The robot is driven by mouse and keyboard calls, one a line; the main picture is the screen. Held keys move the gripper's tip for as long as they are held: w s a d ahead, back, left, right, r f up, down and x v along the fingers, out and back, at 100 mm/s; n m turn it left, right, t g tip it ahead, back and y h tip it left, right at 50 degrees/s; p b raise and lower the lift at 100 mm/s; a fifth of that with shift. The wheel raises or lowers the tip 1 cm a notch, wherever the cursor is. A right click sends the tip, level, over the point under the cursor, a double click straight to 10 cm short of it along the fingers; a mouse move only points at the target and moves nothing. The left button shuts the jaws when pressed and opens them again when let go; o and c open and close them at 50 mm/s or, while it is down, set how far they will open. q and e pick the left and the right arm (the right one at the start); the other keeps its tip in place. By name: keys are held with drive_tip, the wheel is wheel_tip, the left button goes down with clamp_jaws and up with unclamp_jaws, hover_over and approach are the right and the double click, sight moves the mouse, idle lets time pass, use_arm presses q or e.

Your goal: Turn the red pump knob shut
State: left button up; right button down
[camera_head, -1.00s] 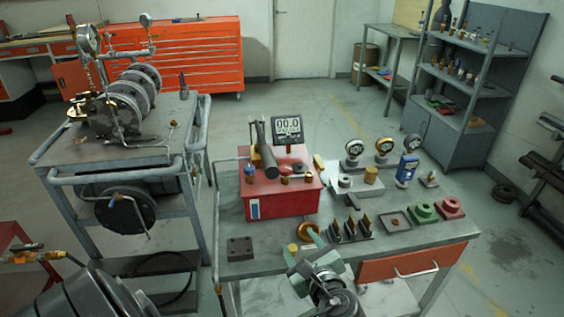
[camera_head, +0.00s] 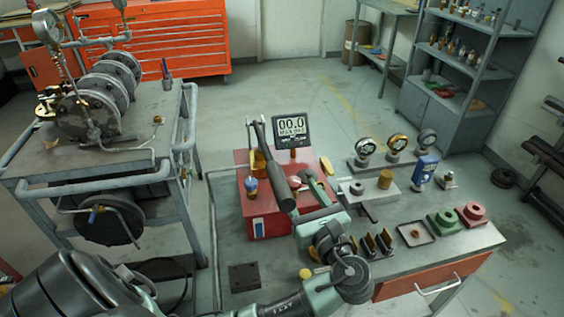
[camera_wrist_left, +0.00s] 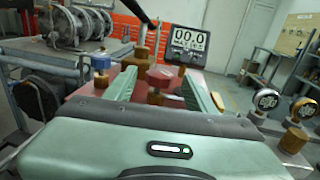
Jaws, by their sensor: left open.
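The red pump (camera_head: 280,228) stands on the grey bench, with a black lever (camera_head: 272,165) above it. In the left wrist view the red knob (camera_wrist_left: 160,76) sits on a brass stem between the two green fingers of my left gripper (camera_wrist_left: 160,88). The gripper is open, and I cannot tell whether a finger touches the knob. My right gripper is not in view.
A blue knob (camera_wrist_left: 101,63) on brass stands left of the fingers. A display reading 00.0 (camera_head: 292,128) stands behind the pump. Gauges (camera_head: 396,143), a blue meter (camera_head: 424,168) and small blocks fill the bench's right side. A flanged-pipe cart (camera_head: 90,175) stands left.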

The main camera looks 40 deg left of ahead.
use_arm(q)
drive_tip(key=shift+w+a, duration=0.25)
drive_tip(key=shift+a, duration=0.15)
drive_tip(key=x, duration=0.5)
drive_tip(key=shift+w+a+r+p, duration=0.1)
drive_tip(key=shift+a+p, duration=0.15)
drive_tip(key=shift+p, duration=0.05)
drive_tip(key=shift+w+a, duration=0.1)
drive_tip(key=shift+a, duration=0.1)
drive_tip(key=shift+c, duration=1.2)
clamp_jaws()
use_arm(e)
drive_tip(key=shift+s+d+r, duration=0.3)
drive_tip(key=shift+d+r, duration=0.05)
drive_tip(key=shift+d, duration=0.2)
